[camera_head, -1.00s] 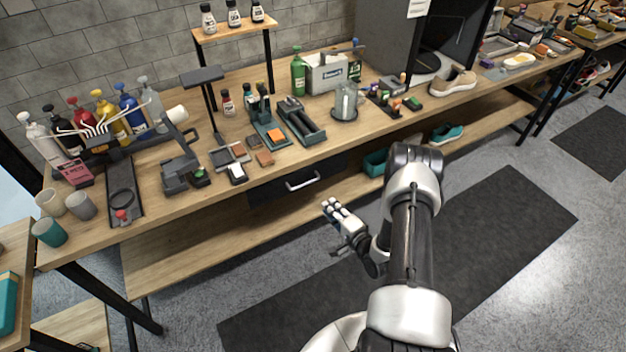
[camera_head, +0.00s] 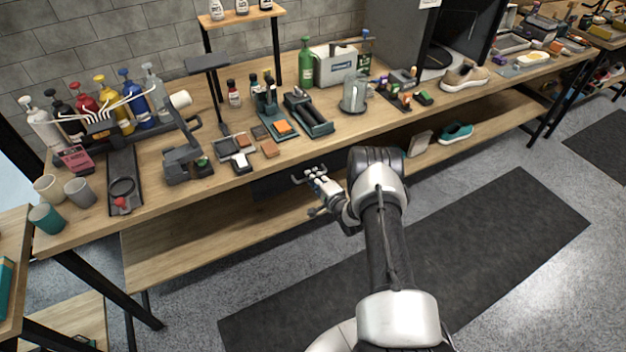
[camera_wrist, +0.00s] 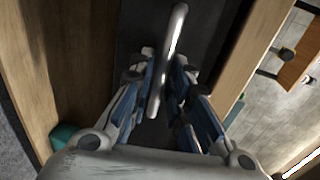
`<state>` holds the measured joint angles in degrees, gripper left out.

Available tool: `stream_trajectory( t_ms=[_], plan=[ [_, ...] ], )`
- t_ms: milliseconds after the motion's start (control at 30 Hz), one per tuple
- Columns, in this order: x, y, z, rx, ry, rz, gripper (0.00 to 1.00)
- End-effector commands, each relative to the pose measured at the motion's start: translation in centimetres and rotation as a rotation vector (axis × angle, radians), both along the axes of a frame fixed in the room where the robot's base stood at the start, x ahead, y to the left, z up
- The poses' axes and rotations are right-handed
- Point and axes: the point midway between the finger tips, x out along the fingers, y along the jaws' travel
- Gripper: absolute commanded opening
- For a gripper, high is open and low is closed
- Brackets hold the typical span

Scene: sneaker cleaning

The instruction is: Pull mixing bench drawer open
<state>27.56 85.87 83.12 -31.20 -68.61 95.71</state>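The mixing bench (camera_head: 85,234) has a dark drawer (camera_head: 266,188) under its front edge, which looks flush with the bench. Its pale bar handle (camera_head: 297,179) is partly hidden by my gripper in the head view. My gripper (camera_head: 312,177) is at the handle, in front of the drawer. In the wrist view, the handle (camera_wrist: 176,40) reaches between the two blue-and-grey fingers of my gripper (camera_wrist: 162,88). The fingers stand apart, one on each side of the bar, with a gap visible at least on the left side.
Pump bottles (camera_head: 118,118), cups (camera_head: 80,192), brush trays and tools crowd the bench top above the drawer. A wooden lower shelf (camera_head: 180,262) runs below, with a teal shoe (camera_head: 456,133) to the right. The dark floor mat (camera_head: 480,235) is clear.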

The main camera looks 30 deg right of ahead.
Motion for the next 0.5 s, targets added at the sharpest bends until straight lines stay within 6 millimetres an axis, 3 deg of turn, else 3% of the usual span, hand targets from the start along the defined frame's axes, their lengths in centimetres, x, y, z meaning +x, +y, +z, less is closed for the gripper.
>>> stream_trajectory(
  t_ms=[400, 500],
  plan=[
    [1.09, 0.05, -0.17, 0.0, 0.0, 0.0, 0.17],
    [1.08, 0.04, -0.17, -0.001, 0.0, 0.0, 0.12]
  ],
)
